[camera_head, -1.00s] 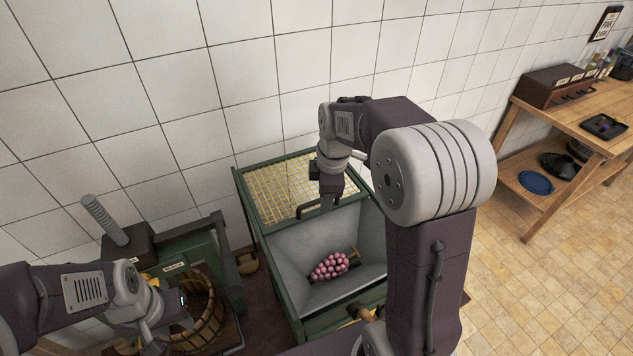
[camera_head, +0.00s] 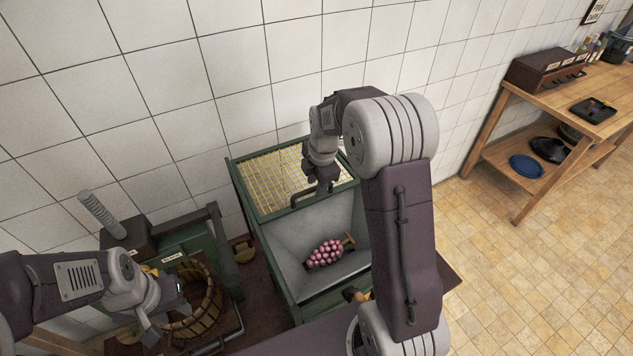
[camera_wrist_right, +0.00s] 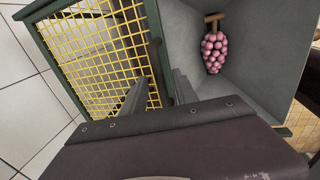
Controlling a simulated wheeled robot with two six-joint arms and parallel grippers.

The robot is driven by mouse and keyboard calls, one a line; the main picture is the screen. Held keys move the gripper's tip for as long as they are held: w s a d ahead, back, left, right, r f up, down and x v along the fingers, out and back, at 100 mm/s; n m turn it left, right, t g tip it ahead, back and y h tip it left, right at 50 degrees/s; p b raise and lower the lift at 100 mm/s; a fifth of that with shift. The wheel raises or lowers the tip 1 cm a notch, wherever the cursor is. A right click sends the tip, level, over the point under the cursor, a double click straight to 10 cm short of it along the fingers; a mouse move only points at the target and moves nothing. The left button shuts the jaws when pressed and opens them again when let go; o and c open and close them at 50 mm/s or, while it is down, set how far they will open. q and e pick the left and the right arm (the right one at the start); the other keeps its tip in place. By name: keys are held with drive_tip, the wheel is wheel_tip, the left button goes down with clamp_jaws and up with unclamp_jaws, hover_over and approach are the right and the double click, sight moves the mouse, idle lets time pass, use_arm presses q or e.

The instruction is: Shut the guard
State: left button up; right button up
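The guard (camera_head: 282,180), a yellow wire mesh in a green frame, lies over the back part of the grey-walled hopper (camera_head: 282,237). The front part is uncovered, with a pink grape bunch (camera_head: 325,254) inside. A dark bar handle (camera_head: 303,197) is on the guard's front edge. My right gripper (camera_head: 323,187) is at this handle. In the right wrist view, its fingers (camera_wrist_right: 158,92) are apart, on either side of the handle (camera_wrist_right: 156,62); contact is unclear. The mesh (camera_wrist_right: 92,50) shows to the left there. My left gripper (camera_head: 160,330) is over the press at lower left; its fingers are unclear.
A press with a slatted wooden basket (camera_head: 205,318) and a screw post (camera_head: 102,214) stands left of the hopper. A tiled wall is close behind. A wooden table (camera_head: 565,100) stands at right, with open floor (camera_head: 530,275) before it.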

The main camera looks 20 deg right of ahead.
clamp_jaws()
idle(1.4)
